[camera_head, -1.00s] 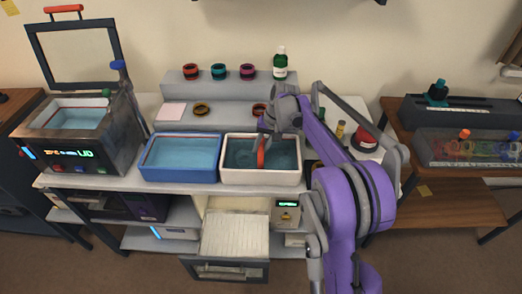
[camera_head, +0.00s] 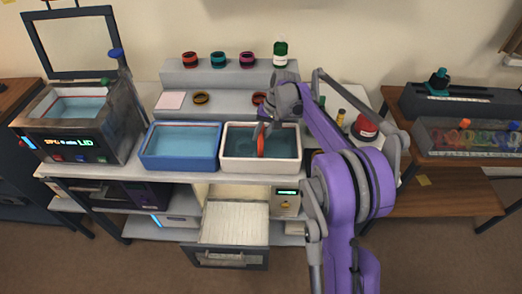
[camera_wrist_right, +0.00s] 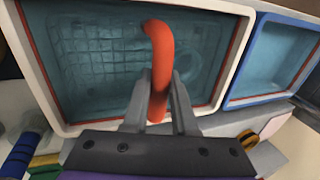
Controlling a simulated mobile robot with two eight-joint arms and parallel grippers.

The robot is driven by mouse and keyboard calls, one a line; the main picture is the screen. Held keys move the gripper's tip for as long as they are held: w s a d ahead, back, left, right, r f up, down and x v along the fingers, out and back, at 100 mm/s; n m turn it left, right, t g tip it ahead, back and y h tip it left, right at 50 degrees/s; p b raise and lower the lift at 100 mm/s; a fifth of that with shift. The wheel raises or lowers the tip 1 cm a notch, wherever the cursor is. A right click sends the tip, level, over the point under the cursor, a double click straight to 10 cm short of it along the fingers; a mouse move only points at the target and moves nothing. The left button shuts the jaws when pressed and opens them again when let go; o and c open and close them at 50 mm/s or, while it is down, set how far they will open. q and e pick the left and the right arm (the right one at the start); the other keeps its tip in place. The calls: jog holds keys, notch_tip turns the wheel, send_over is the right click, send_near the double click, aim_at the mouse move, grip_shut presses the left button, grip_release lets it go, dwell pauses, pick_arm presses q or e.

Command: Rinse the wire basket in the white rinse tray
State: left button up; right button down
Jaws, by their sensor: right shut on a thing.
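The white rinse tray (camera_head: 262,167) stands on the front of the bench and holds bluish water; it fills much of the right wrist view (camera_wrist_right: 38,70). The wire basket (camera_wrist_right: 95,60) shows there as a faint grid under the water, inside the tray. Its orange-red handle (camera_head: 261,146) rises above the water. My right gripper (camera_head: 266,127) is shut on this handle (camera_wrist_right: 160,45), its fingers on either side of it. Whether the basket touches the tray floor I cannot tell. My left gripper is not in view.
A blue tray (camera_head: 180,165) of water stands just left of the white one. A cleaner with a lit display (camera_head: 70,142) is further left. A stepped shelf (camera_head: 175,80) with rings and a green bottle (camera_head: 281,54) stands behind. A red-topped jar (camera_head: 365,128) is at right.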

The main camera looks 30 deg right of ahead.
dwell(0.4)
jog(key=shift+r+p, duration=0.4)
jog(key=shift+r, duration=0.1)
jog(key=shift+f+b, duration=0.3)
jog(key=shift+f, duration=0.3)
jog(key=shift+r, duration=0.1)
jog(key=shift+r+p, duration=0.4)
jog(key=shift+r, duration=0.1)
jog(key=shift+f, duration=0.15)
